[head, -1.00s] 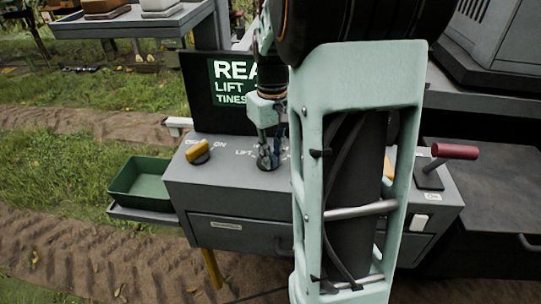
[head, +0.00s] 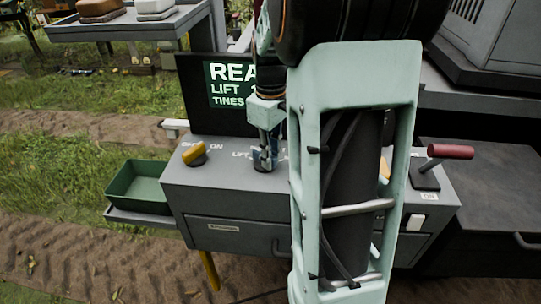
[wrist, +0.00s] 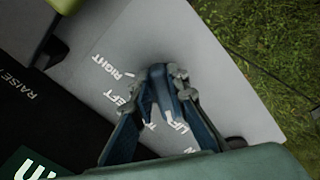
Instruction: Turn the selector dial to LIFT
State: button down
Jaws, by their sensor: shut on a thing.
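My gripper (head: 264,162) points down onto the top of the grey control console (head: 225,180), its fingers closed around the selector dial. In the wrist view my gripper (wrist: 167,75) reaches the panel with its blue-grey fingers close together. A dark screen (head: 228,85) behind the console shows partly covered text with LIFT and TINES.
A yellow OFF/ON knob (head: 194,155) sits left of the dial. A red-handled lever (head: 450,152) stands at the right. A green tray (head: 140,188) is at the console's left side. My arm hides the console's middle right.

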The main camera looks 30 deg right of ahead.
jog(key=shift+r, duration=0.1)
jog(key=c, duration=1.9)
grip_release()
notch_tip(320, 180, up, 12)
